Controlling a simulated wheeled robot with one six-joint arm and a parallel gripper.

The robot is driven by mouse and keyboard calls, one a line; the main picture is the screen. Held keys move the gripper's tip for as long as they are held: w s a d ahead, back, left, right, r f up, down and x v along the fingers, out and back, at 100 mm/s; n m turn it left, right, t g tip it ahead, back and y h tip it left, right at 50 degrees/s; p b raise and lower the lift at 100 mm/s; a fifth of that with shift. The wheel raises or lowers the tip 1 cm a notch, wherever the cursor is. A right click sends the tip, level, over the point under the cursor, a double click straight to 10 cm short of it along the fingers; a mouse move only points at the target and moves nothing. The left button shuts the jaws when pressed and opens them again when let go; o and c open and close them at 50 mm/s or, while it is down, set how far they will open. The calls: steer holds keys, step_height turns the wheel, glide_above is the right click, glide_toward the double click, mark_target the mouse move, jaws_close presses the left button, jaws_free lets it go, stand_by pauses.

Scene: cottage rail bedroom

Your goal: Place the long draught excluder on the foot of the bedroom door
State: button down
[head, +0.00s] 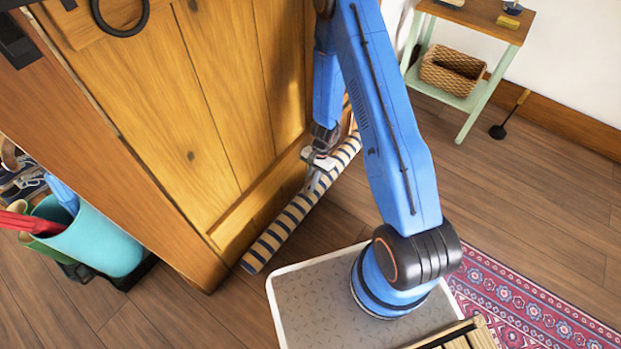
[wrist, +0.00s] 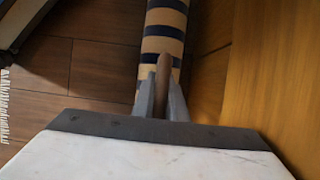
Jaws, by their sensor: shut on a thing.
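The draught excluder (head: 277,234) is a long roll with dark blue and cream stripes, lying lengthwise alongside the foot of the wooden door (head: 165,95). My gripper (head: 316,182) is shut on it near its middle, partly hidden by my arm. In the wrist view the fingers (wrist: 161,100) close on a small brown piece (wrist: 163,72) at the striped roll (wrist: 165,35). The door (wrist: 275,65) shows to the right there, with a strip of floor between it and the roll. I cannot tell whether the roll rests on the floor or hangs just above it.
A teal bucket (head: 105,240) and other items stand left of the door's edge. A patterned rug (head: 535,310) lies at lower right. A small green-legged table (head: 480,25) with a wicker basket (head: 450,72) stands by the wall.

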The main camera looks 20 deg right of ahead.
steer(key=shift+f, duration=3.85)
steer(key=c, duration=1.8)
jaws_free()
steer(key=shift+o, duration=0.2)
steer(key=v, duration=1.2)
steer(key=shift+a+r, duration=0.1)
steer(key=shift+s, duration=0.15)
